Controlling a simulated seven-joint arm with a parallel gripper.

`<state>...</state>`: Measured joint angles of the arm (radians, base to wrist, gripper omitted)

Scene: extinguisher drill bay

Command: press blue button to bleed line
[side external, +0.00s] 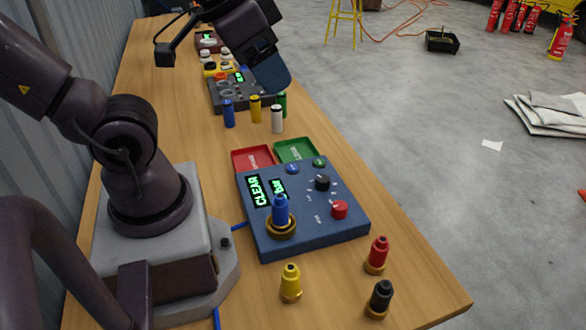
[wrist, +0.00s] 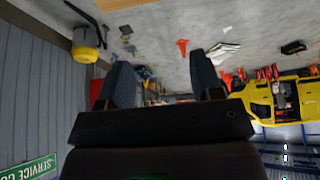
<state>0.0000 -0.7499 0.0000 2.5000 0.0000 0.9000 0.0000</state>
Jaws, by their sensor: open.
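The blue control box (side external: 262,185) sits on the wooden bench. A small round blue button (side external: 292,168) is on its far part, beside a green button (side external: 319,162). A black knob (side external: 322,183) and a red knob (side external: 340,209) are on the same face. One lit green display (side external: 256,191) reads CLEAR. A blue nozzle-like piece (side external: 281,210) stands upright in a brass ring near the front. My gripper (side external: 270,76) is high above the bench, beyond the box and apart from the button. In the wrist view its two fingers (wrist: 163,82) are spread and empty.
Red (side external: 253,159) and green (side external: 296,150) trays lie behind the box. Several small cylinders and a dark grey console (side external: 228,97) stand farther back. Yellow (side external: 290,282), red (side external: 377,255) and black (side external: 379,299) fittings stand in front. The space above the box is clear.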

